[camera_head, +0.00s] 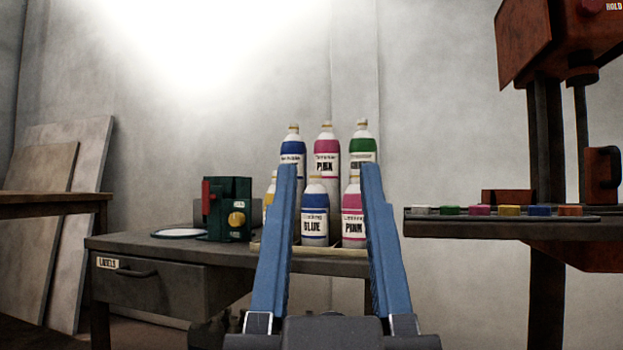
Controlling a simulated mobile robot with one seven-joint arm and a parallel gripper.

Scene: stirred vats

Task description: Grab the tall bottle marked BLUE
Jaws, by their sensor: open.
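A tall bottle with a blue band (292,147) and a tan cap stands at the left of the back row on the desk. Its label is only partly visible and too small to read, and my left finger covers its lower part. In the front row, a shorter bottle (314,222) with a blue band has a label reading BLUE. My gripper (329,172) is open and empty, its two blue fingers pointing toward the bottles. The front BLUE bottle and a tall PINK bottle (327,150) appear between the fingers.
A tall green bottle (362,145), a front pink bottle (353,228) and a mostly hidden yellow one (268,200) stand close by, in a shallow tray (256,248). A green machine (227,222) is left on the desk (150,247). A press (546,45) stands right.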

